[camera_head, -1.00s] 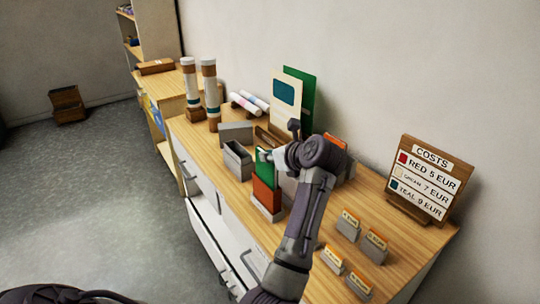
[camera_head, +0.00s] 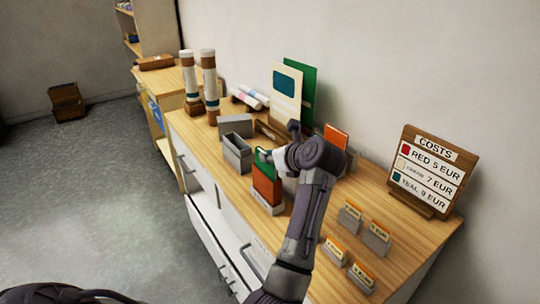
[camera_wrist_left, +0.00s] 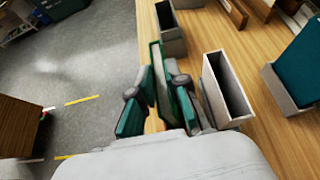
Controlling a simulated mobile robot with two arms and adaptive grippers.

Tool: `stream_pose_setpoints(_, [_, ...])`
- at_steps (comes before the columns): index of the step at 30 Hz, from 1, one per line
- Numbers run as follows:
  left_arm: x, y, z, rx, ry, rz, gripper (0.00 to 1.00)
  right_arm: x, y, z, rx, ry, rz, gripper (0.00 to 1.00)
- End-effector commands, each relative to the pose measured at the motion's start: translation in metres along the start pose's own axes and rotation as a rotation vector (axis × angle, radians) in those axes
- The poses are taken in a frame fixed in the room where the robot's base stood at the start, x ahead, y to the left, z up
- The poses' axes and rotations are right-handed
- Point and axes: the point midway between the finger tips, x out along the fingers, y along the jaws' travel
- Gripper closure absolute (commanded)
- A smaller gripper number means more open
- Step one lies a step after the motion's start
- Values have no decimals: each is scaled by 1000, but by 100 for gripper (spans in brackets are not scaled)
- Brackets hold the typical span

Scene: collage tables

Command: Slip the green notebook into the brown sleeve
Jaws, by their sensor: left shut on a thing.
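The green notebook (camera_head: 263,157) is upright, its lower part hidden behind or inside the brown sleeve (camera_head: 266,186); only a short green strip shows above it. The orange-brown sleeve stands upright in a pale holder (camera_head: 268,206) near the table's front edge. My left gripper (camera_head: 270,156) is shut on the notebook's upper part, just above the sleeve. In the left wrist view the notebook (camera_wrist_left: 157,75) stands between my left gripper's fingers (camera_wrist_left: 160,100); the sleeve's mouth cannot be made out there. My right gripper is not in view.
An open grey bin (camera_head: 237,155) stands just left of the sleeve. Tall cream and green boards (camera_head: 287,90) stand behind. Several small price tags (camera_head: 350,215) and a costs sign (camera_head: 428,172) are to the right. The wooden tabletop (camera_head: 405,230) is clear between them.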

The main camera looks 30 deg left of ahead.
Motion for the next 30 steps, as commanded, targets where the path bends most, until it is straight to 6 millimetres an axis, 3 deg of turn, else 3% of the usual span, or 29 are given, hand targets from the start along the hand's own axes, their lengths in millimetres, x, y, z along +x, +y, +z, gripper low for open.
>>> stream_pose_setpoints(15, [10, -1, -20, 0, 0, -2, 100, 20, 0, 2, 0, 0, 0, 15])
stream_pose_setpoints(28, [11, 0, -21, 0, -1, -1, 100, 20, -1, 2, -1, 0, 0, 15])
stream_pose_setpoints(29, [11, 0, -21, 0, -1, -1, 84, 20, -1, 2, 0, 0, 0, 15])
stream_pose_setpoints(30, [11, 0, -21, 0, -1, -1, 77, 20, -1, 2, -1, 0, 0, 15])
